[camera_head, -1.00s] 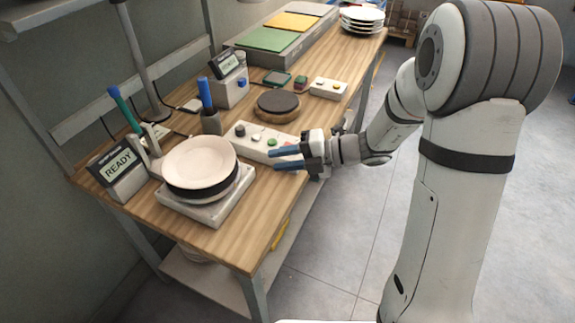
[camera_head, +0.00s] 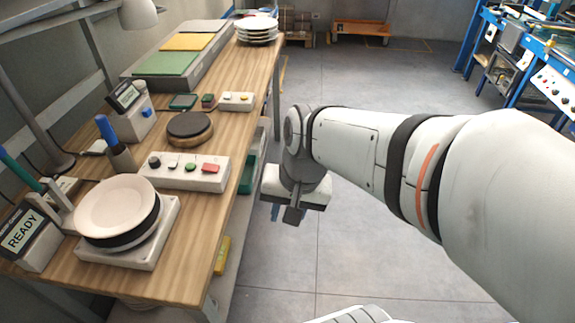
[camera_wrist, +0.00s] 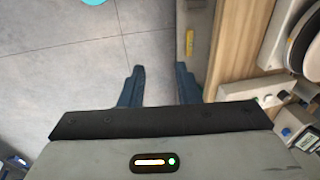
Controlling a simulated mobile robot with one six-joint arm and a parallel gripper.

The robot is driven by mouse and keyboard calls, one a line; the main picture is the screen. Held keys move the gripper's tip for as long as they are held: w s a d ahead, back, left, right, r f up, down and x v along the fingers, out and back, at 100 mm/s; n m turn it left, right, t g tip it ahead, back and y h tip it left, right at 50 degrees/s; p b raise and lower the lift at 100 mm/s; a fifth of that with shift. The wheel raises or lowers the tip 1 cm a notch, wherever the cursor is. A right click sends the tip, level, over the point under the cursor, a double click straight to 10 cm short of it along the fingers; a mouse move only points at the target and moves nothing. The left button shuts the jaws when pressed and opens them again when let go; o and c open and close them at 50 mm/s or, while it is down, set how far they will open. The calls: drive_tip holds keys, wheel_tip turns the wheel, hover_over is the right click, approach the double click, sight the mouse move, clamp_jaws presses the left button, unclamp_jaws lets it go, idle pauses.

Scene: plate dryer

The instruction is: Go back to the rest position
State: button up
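My gripper (camera_head: 285,213) hangs pointing down over the floor, to the right of the workbench's long edge and apart from it. In the wrist view my gripper (camera_wrist: 160,76) has its two blue fingers spread, with only floor and the bench's side between and beyond them. It is open and empty. A cream plate (camera_head: 117,205) lies on the black round part of the dryer base (camera_head: 150,248) at the near end of the bench, away from my gripper. The dryer and plate also show at the wrist view's right edge.
The wooden bench (camera_head: 205,240) carries a white button box (camera_head: 185,172), a dark round pad (camera_head: 189,125), a READY display (camera_head: 25,235), and a plate stack (camera_head: 257,30) at the far end. The floor (camera_head: 330,85) right of the bench is clear.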

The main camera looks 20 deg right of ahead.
drive_tip(key=d+n, duration=0.1)
drive_tip(key=d+r+n+t+h, duration=0.1)
drive_tip(key=n, duration=0.1)
drive_tip(key=d+n, duration=0.1)
drive_tip(key=shift+s+d+r+h, duration=0.2)
drive_tip(key=shift+s+d+h, duration=0.1)
drive_tip(key=shift+d, duration=0.05)
drive_tip(key=shift+w+a, duration=0.1)
